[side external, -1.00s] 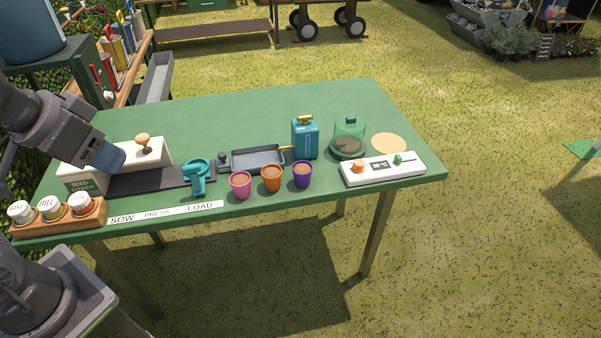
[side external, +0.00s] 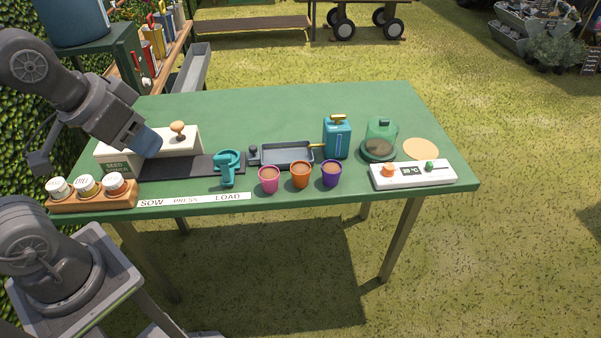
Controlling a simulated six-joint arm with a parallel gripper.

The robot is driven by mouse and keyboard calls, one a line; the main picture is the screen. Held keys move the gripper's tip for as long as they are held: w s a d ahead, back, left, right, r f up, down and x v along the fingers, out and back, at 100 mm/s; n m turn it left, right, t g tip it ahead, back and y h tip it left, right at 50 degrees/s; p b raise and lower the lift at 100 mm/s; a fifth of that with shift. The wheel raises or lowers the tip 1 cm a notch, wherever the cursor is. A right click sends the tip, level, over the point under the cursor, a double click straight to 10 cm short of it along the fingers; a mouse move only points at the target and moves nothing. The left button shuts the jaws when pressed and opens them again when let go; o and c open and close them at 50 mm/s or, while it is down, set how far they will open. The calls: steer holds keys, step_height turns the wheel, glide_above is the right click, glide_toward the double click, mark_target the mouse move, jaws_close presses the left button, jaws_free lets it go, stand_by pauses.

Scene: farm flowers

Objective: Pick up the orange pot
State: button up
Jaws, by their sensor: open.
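The orange pot (side external: 300,175) stands upright on the green table (side external: 270,112) near its front edge, filled with brown soil. It is the middle of three pots, between a pink pot (side external: 268,180) on its left and a purple pot (side external: 331,174) on its right. My gripper (side external: 147,142) is the blue-grey end of my arm at the left, over the cream seed box and well apart from the pots. It is open, and nothing shows held in it. Its fingers are not clearly visible.
Behind the pots are a grey tray (side external: 287,153) and a blue can (side external: 337,138). A teal tool (side external: 228,168) stands left of them. The seed box (side external: 180,148) has a wooden knob. A white control panel (side external: 412,175) lies right. The table's back half is clear.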

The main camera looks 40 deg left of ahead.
steer(key=o, duration=0.5)
steer(key=n+g+y, duration=0.1)
steer(key=n+g, duration=0.4)
steer(key=n, duration=0.6)
glide_above(300, 171)
steer(key=d, duration=0.2)
steer(key=f, duration=2.4)
steer(key=shift+s+a+f, duration=0.25)
steer(key=shift+s+f, duration=0.05)
steer(key=shift+f, duration=0.05)
steer(key=shift+w+a+f, duration=0.1)
steer(key=shift+a+f, duration=0.1)
steer(key=shift+f, duration=0.65)
steer(key=shift+w+a+f, duration=0.1)
steer(key=shift+a+f, duration=0.15)
steer(key=shift+f, duration=0.6)
steer(key=shift+w+a+f, duration=0.1)
steer(key=shift+a+f, duration=0.1)
steer(key=shift+f, duration=0.65)
